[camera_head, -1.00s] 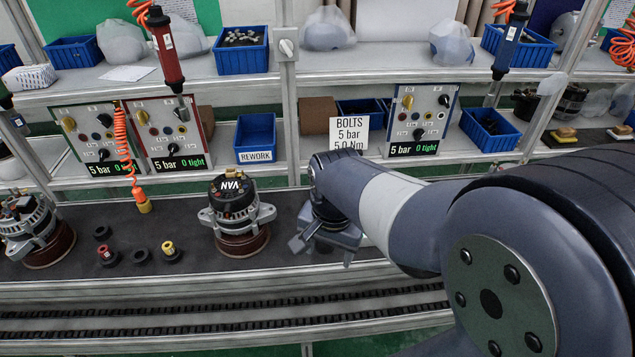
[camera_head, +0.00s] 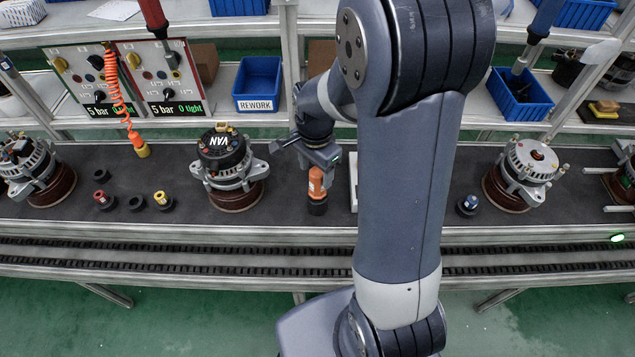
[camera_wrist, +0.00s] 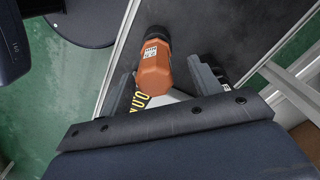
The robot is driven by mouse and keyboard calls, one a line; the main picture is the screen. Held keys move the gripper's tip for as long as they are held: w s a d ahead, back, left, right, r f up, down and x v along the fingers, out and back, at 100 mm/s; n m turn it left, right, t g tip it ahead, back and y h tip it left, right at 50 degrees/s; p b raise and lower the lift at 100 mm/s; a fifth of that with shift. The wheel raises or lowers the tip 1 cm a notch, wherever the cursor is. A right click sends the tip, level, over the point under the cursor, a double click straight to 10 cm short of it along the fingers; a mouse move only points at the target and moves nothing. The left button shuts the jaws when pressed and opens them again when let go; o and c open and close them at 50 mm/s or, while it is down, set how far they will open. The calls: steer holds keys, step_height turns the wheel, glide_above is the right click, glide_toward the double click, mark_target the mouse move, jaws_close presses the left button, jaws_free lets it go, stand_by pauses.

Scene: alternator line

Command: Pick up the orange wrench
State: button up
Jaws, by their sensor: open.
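The orange wrench (camera_head: 316,187) stands upright in a dark round holder (camera_head: 317,206) on the black bench top, right of the alternator marked VAN. My gripper (camera_head: 305,158) is just above and behind its top in the head view. In the wrist view the orange wrench (camera_wrist: 155,68) lies between the two open fingers of my gripper (camera_wrist: 160,88), nearer the left finger in part. I cannot tell whether a finger touches it.
The VAN alternator (camera_head: 225,163) stands close on the left, and another alternator (camera_head: 519,172) stands at the right. Small holders (camera_head: 162,199) sit on the left of the bench. A blue REWORK bin (camera_head: 258,82) is on the shelf behind. My arm hides part of the bench.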

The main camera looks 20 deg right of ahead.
steer(key=shift+s+d+f+p, duration=0.1)
steer(key=shift+s+f+p, duration=0.1)
steer(key=shift+f, duration=0.9)
steer(key=shift+s+d+f+p, duration=0.1)
steer(key=shift+f+p, duration=0.05)
steer(key=shift+f, duration=0.95)
steer(key=shift+c, duration=0.3)
steer(key=shift+w, duration=0.1)
steer(key=c, duration=1)
steer(key=shift+r, duration=0.1)
step_height(320, 180, up, 10)
steer(key=shift+f+b, duration=0.1)
steer(key=shift+b, duration=0.4)
